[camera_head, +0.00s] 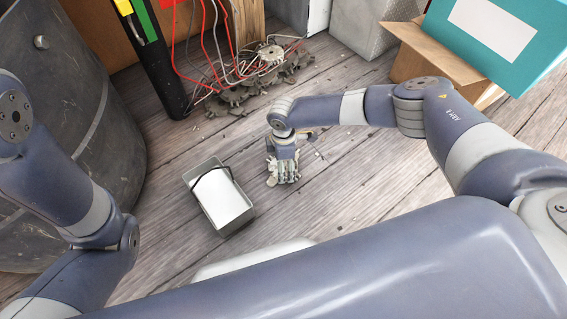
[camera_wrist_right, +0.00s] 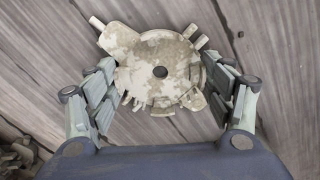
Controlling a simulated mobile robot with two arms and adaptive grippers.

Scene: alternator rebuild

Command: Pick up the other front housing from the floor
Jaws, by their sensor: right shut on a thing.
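A front housing (camera_wrist_right: 150,58), a round, mottled beige-grey casting with lugs around its edge and a dark centre hole, is between the fingers of my right gripper (camera_wrist_right: 160,80) in the right wrist view. The fingers are shut on its two sides. In the head view my right gripper (camera_head: 283,172) points down low over the wooden floor, right of the grey bin, and hides most of the housing. I cannot tell whether the housing touches the floor. My left arm shows at the left of the head view, but its gripper is out of sight.
A grey bin (camera_head: 190,179) with a white thing inside stands on the floor. Dark metal parts (camera_head: 232,98) lie among red and white wires at the back. A large dark drum (camera_head: 75,130) stands left, a cardboard box (camera_head: 415,62) back right. Floor right of my gripper is mostly clear.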

